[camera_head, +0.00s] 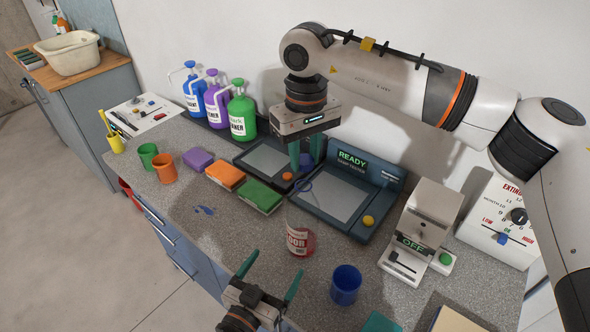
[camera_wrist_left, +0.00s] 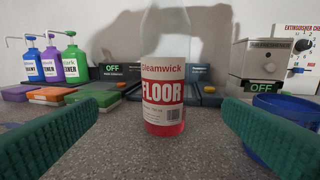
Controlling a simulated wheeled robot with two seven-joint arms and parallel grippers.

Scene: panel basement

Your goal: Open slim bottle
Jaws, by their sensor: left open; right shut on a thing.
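The slim bottle (camera_head: 298,241) stands upright on the grey counter. It is clear with red liquid low down and a red-and-white FLOOR label, plain in the left wrist view (camera_wrist_left: 163,90). A thin blue ring (camera_head: 304,186) shows near its top end in the head view. My left gripper (camera_head: 269,276) is open, its green fingers spread to both sides of the bottle's line, with the bottle ahead and apart from them. My right gripper (camera_head: 305,155) is above and behind the bottle, shut on a small blue thing, mostly hidden by the fingers, seemingly the cap.
A blue cup (camera_head: 345,285) is close right of the bottle. Sponges (camera_head: 226,176) and pump bottles (camera_head: 241,112) are to the left.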

